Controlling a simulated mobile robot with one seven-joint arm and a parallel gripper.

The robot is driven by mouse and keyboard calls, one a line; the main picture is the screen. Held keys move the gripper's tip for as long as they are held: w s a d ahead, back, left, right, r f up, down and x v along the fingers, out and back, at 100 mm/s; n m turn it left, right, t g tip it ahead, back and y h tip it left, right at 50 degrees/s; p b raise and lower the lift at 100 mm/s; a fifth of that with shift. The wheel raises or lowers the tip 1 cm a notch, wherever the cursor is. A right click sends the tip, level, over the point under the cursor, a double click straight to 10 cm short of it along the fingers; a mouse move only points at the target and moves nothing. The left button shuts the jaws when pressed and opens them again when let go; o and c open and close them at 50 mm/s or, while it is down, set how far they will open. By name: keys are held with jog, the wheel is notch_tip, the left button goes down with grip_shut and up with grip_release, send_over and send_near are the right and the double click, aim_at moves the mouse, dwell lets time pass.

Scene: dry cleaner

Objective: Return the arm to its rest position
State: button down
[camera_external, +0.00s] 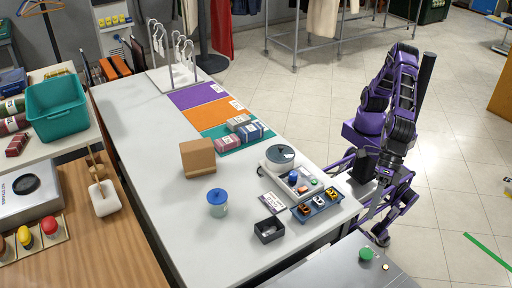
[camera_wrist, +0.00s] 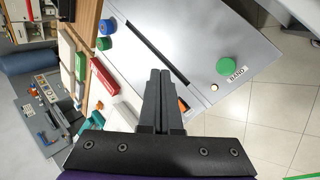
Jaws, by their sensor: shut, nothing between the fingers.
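My gripper (camera_wrist: 160,74) shows in the wrist view with its two dark fingers together and nothing between them. It is in front of a grey metal panel with a dark slot. In the external view my purple and black arm (camera_external: 397,95) is folded upright beside the right end of the white counter (camera_external: 150,150). Its links bend over at the top and come down near my base. The fingertips are too small to make out there. My arm appears clear of the counter items.
A grey metal surface (camera_external: 330,272) with a green button (camera_external: 365,254) is at the front right; the button also shows in the wrist view (camera_wrist: 230,65). A blue tray (camera_external: 318,208) and a dark box (camera_external: 269,230) stand on the counter. Tiled floor behind my arm is open.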

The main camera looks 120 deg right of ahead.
jog(key=w+d+r+t+h+p, duration=0.1)
jog(key=d+r+t+h, duration=0.2)
jog(key=d+r, duration=1.3)
jog(key=d+r+h+p, duration=0.1)
jog(key=d, duration=1.8)
jog(key=s+d+f+m+g+y, duration=0.1)
jog(key=s+d+f+m+g, duration=0.25)
jog(key=s+d+f, duration=0.45)
jog(key=s+f+m, duration=0.1)
jog(key=s+m, duration=0.9)
jog(key=s, duration=0.1)
jog(key=s+d+f+m, duration=0.1)
jog(key=s+f+m, duration=0.1)
jog(key=s+m, duration=0.8)
jog(key=shift+s+f+p, duration=0.25)
jog(key=shift+s+p, duration=0.15)
jog(key=shift+s, duration=0.15)
